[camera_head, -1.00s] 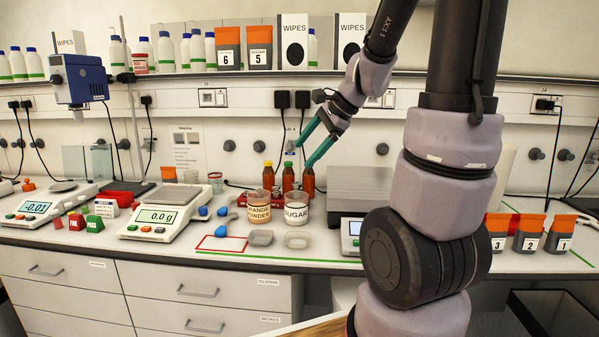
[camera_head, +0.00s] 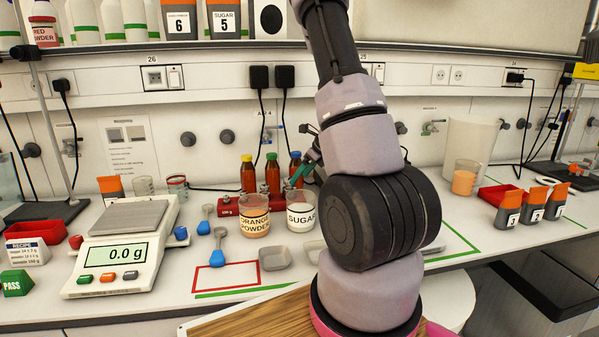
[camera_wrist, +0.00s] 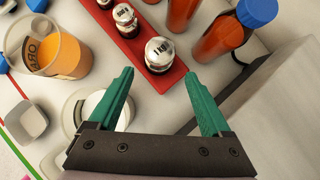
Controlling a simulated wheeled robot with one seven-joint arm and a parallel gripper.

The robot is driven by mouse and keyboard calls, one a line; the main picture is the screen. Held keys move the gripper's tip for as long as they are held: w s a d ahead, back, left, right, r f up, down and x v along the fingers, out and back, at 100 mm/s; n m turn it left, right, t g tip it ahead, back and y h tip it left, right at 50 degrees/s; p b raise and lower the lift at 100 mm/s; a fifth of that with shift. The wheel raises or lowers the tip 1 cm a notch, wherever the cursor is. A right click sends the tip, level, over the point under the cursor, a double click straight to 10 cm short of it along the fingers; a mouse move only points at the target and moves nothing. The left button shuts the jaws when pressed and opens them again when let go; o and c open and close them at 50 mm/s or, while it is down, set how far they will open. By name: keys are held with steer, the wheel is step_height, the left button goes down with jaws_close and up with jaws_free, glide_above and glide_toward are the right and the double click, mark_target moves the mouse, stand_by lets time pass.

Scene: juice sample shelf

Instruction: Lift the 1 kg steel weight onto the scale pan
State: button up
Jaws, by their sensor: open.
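The steel 1 kg weight (camera_wrist: 160,54) stands in a red tray (camera_wrist: 150,86) in the wrist view, with smaller weights beside it. My gripper (camera_wrist: 160,78) is open, its two teal fingers apart and pointing toward the weight, with nothing between them.
Brown bottles (camera_head: 271,174) stand beside the tray. A beaker of orange powder (camera_head: 254,219) and a sugar beaker (camera_head: 300,217) are in front of it. Blue scoops (camera_head: 219,256) lie between scale and beakers. A grey block edge (camera_wrist: 270,110) is close at the gripper's right.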

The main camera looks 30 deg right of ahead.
mark_target(291, 188)
steer(key=shift+x, duration=4)
steer(key=shift+a, duration=0.1)
jaws_close()
